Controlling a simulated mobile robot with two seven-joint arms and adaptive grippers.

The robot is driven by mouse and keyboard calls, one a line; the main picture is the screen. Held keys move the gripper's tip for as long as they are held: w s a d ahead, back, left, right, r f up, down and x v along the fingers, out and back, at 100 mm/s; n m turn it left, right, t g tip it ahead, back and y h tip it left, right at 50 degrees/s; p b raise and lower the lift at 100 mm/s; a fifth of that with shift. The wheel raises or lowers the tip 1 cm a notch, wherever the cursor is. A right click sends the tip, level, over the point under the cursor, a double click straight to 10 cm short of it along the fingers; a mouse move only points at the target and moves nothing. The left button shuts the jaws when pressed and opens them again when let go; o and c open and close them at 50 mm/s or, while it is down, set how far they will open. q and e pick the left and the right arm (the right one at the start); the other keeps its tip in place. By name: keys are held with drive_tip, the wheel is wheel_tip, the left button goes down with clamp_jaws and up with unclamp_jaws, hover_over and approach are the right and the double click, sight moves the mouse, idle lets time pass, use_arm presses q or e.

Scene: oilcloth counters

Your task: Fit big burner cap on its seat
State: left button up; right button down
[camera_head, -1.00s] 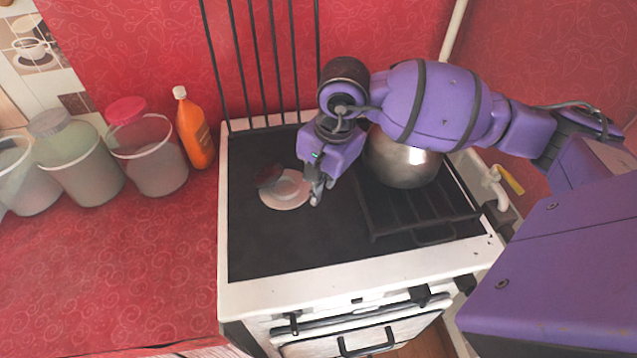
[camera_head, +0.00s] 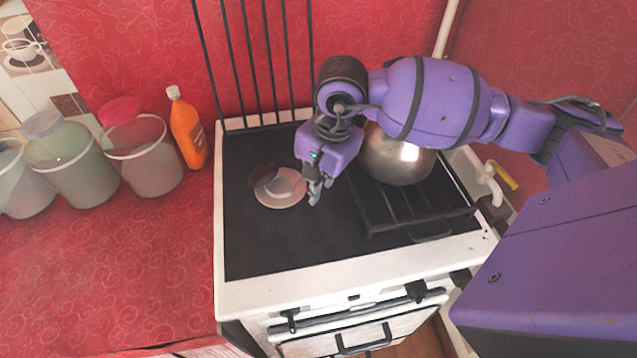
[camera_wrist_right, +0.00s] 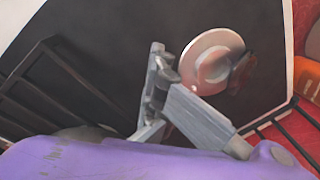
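A pale round burner seat (camera_head: 284,199) lies on the dark stove top, left of my right gripper. It also shows in the right wrist view (camera_wrist_right: 205,48). A dark reddish-brown piece, apparently the big burner cap (camera_head: 263,174), sits at the seat's far-left edge and looks tilted; it also shows in the right wrist view (camera_wrist_right: 243,74). I cannot tell exactly how it rests. My right gripper (camera_head: 319,192) is just right of the seat, apart from the cap. Its fingertips (camera_wrist_right: 164,68) look together, with nothing visible between them. My left gripper is not in view.
A shiny metal pot (camera_head: 398,160) stands on the black grate (camera_head: 405,215), right of and behind my right gripper. An orange bottle (camera_head: 187,130) and several buckets (camera_head: 146,160) stand on the red counter at left. The stove's front left is clear.

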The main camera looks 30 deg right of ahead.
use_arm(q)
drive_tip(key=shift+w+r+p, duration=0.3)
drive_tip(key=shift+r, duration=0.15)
use_arm(e)
drive_tip(key=shift+s+d+r, duration=0.1)
drive_tip(key=shift+s+d, duration=0.3)
drive_tip(key=shift+s, duration=0.25)
drive_tip(key=shift+s+d+f, duration=0.1)
drive_tip(key=shift+s+d, duration=0.3)
drive_tip(key=shift+s, duration=0.3)
drive_tip(key=shift+s+d+r, duration=0.1)
drive_tip(key=shift+s+d, duration=0.3)
drive_tip(key=shift+s, duration=0.25)
idle(0.8)
idle(0.8)
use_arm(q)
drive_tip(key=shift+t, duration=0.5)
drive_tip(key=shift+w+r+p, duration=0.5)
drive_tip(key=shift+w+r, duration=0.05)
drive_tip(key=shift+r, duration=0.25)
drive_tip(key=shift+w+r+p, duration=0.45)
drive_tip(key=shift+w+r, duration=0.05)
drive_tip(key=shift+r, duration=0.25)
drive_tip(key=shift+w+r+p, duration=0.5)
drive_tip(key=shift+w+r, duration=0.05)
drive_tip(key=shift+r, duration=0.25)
use_arm(e)
wheel_tip(320, 180, up, 8)
